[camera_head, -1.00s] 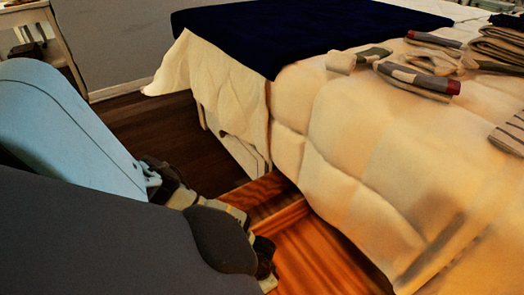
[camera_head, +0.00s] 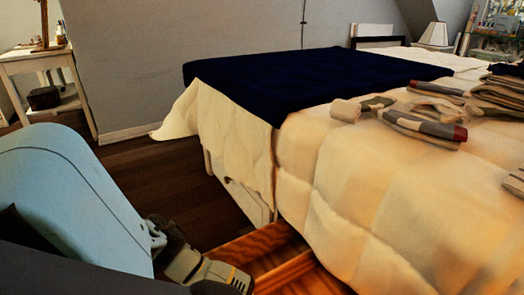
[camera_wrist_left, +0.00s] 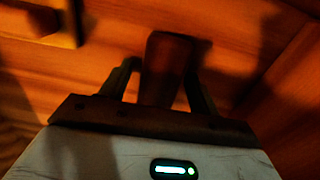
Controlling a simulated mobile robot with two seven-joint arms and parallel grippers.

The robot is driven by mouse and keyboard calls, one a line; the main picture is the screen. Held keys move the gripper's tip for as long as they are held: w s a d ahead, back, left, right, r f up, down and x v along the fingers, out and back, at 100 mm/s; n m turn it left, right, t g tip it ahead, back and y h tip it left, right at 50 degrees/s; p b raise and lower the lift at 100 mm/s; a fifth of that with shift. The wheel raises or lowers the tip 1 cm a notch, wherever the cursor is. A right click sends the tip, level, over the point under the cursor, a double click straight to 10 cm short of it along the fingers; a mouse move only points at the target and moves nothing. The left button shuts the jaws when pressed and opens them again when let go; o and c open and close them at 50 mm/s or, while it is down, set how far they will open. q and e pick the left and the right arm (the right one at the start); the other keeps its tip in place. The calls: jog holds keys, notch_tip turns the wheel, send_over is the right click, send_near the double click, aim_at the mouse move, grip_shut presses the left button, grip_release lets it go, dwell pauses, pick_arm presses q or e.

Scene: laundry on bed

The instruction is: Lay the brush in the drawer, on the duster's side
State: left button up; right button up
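The open wooden drawer (camera_head: 252,243) juts out below the near side of the bed, cut off by the bottom edge of the head view. Its orange wood (camera_wrist_left: 235,60) fills the left wrist view. My left gripper (camera_wrist_left: 163,72) points down into it, its fingers on either side of a dark brown, handle-like piece, which looks like the brush (camera_wrist_left: 166,60). The wrist view is dim and blurred. In the head view only the housing of the left gripper shows; its fingertips are cut off. I cannot make out the duster. My right gripper is out of view.
The bed (camera_head: 350,215) with its cream quilt stands right beside the drawer. Folded socks (camera_head: 425,127) and other laundry lie on it, with a dark blue blanket (camera_head: 300,90) behind. A white side table (camera_head: 75,100) stands at the back left. A dark upright piece (camera_wrist_left: 70,25) shows in the wrist view.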

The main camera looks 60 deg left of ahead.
pick_arm(q)
jog(key=shift+r, duration=0.15)
notch_tip(320, 180, up, 12)
jog(key=p, duration=0.6)
